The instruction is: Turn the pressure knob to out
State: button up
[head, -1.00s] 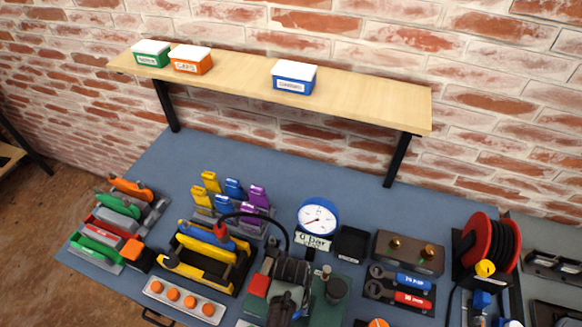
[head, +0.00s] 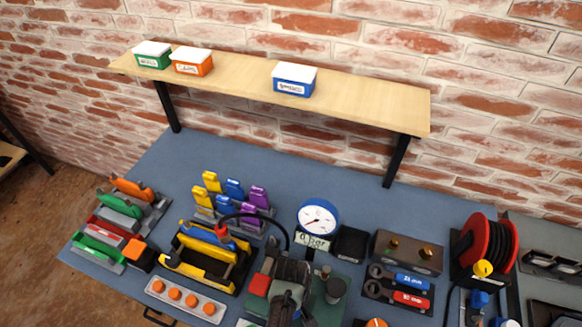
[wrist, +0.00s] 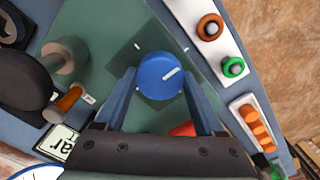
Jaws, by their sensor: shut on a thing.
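The round blue pressure knob (wrist: 158,80) sits on a green plate (wrist: 105,50) in the wrist view. Its white pointer line aims up and to the right in that view. Pale tick marks show on the plate beyond it. My gripper (wrist: 160,84) has one blue finger on each side of the knob and is shut on it. In the head view my gripper (head: 290,295) is over the green unit, and my arm hides the knob there. The white-faced gauge (head: 318,217) stands behind it, above a sign reading 0 bar (head: 312,241).
A hose (head: 262,217) arches left of my gripper. A yellow tool tray (head: 207,262) and a strip with orange buttons (head: 186,299) lie to the left. A grey post (head: 335,290) stands close on the right. A wooden shelf (head: 380,105) with boxes is above the bench.

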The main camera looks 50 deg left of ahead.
jog(key=shift+n, duration=0.3)
jog(key=o, duration=1.4)
jog(key=shift+c, duration=0.2)
jog(key=shift+r, duration=0.15)
notch_tip(320, 180, up, 13)
jog(key=shift+b, duration=0.35)
